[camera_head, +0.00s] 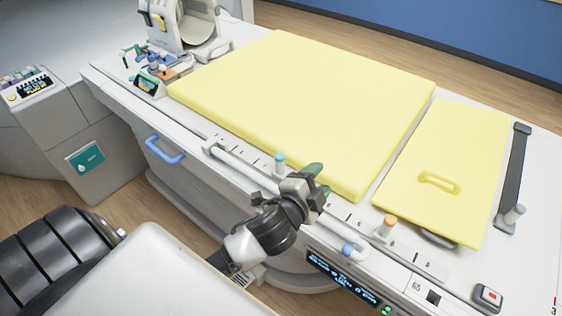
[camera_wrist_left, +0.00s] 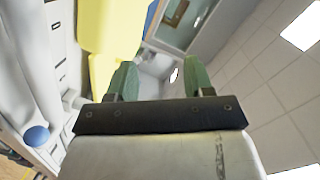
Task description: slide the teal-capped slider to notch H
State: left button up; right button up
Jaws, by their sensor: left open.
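The teal-capped slider (camera_head: 280,162) stands upright on the white notched rail (camera_head: 248,152) along the bed's near edge. The notch letters are too small to read. My left gripper (camera_head: 318,180), with green fingers, is just right of the slider and appears apart from it. In the left wrist view its fingers (camera_wrist_left: 160,82) are spread with nothing between them, and the teal cap is not seen there. My right gripper is not in view.
An orange-capped slider (camera_head: 389,226) stands farther right on the near edge. A blue knob (camera_head: 347,250) sits below the rail; a blue handle (camera_head: 165,150) is at left. The large yellow pad (camera_head: 310,100) lies behind the rail, with a smaller yellow pad (camera_head: 450,155) to its right.

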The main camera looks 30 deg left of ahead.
pick_arm(q)
jog(key=w+d+r+m+h, duration=0.4)
jog(key=d+r+m+h, duration=0.65)
jog(key=m, duration=0.65)
jog(key=m+g+y, duration=1.1)
jog(key=m+g, duration=0.5)
jog(key=m, duration=0.9)
send_near(279, 164)
jog(key=shift+w+a+f, duration=0.25)
jog(key=shift+w+f, duration=0.15)
jog(key=shift+w, duration=0.35)
jog(key=shift+a+f, duration=0.1)
jog(key=shift+f, duration=0.15)
notch_tip(279, 164, down, 10)
jog(key=p, duration=0.3)
jog(key=shift+f, duration=0.1)
jog(key=shift+c, duration=0.3)
